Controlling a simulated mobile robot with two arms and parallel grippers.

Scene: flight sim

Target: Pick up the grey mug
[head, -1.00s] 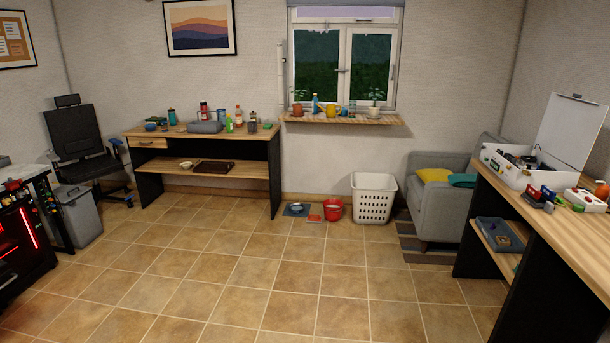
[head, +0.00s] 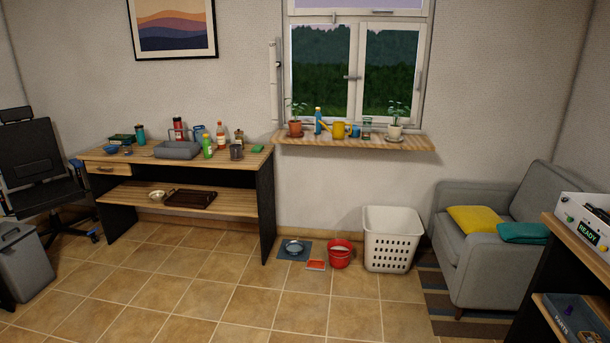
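A small dark grey cup (head: 237,152), which looks like the grey mug, stands near the right end of the wooden desk (head: 170,157) against the back wall. It is small in the head view, and I cannot make out its handle. Bottles and a grey tray-like box (head: 178,150) are to its left, and a green item (head: 257,148) lies to its right. Neither of my grippers is in view.
The tiled floor (head: 200,300) before the desk is clear. A blue mat with a bowl (head: 293,247), a red bucket (head: 340,255) and a white laundry basket (head: 390,240) stand right of the desk. A grey bin (head: 25,265) and office chair (head: 40,160) are left.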

